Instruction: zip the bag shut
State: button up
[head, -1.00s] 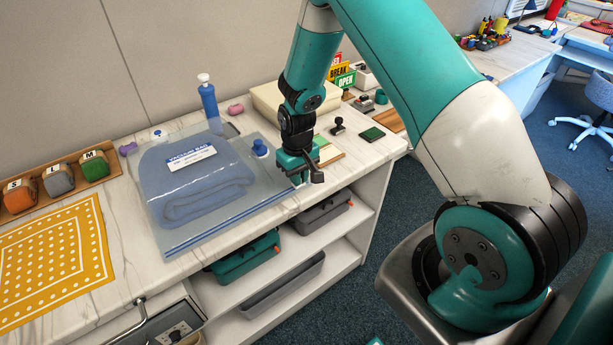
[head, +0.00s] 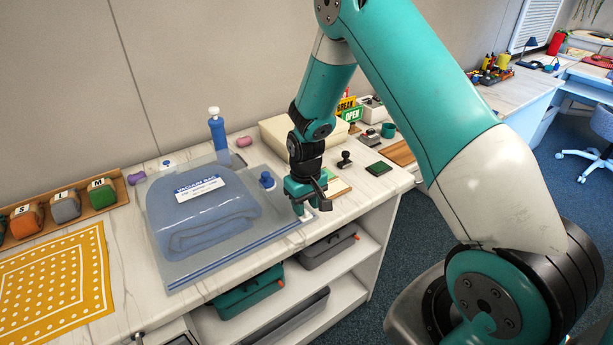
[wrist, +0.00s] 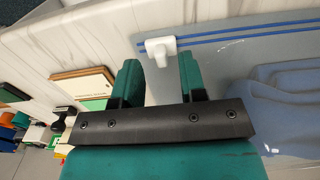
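The clear vacuum bag (head: 168,258) lies flat on the counter with a folded blue blanket (head: 205,225) inside. Its blue zip line (head: 235,257) runs along the front edge; in the wrist view it shows as two blue lines (wrist: 250,27). A white slider (wrist: 160,49) sits at the zip's end near the bag's right corner. My gripper (head: 309,204) is above that corner, pointing down. In the wrist view my gripper (wrist: 158,68) is open, its two teal fingers apart, with the slider showing in line with the gap, just beyond the fingertips. I see no contact with it.
A stamp (head: 345,160) and green pad (head: 379,168) lie right of my gripper. A yellow dotted cloth (head: 55,285) lies left. Open shelves are below the counter.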

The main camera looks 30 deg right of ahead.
aim_at(306, 210)
notch_tip(306, 210, up, 16)
jog(key=b, duration=0.1)
jog(key=shift+b, duration=0.35)
jog(key=shift+f, duration=0.1)
jog(key=s+a+r+n+y, duration=0.2)
jog(key=s+a+r, duration=0.3)
jog(key=s+a, duration=0.3)
jog(key=s+a+r+n+y, duration=0.2)
jog(key=s+a+r+n, duration=0.2)
jog(key=s+a, duration=0.5)
jog(key=s+r, duration=0.1)
jog(key=s, duration=0.7)
jog(key=shift+s+n, duration=0.2)
jog(key=shift+n, duration=0.1)
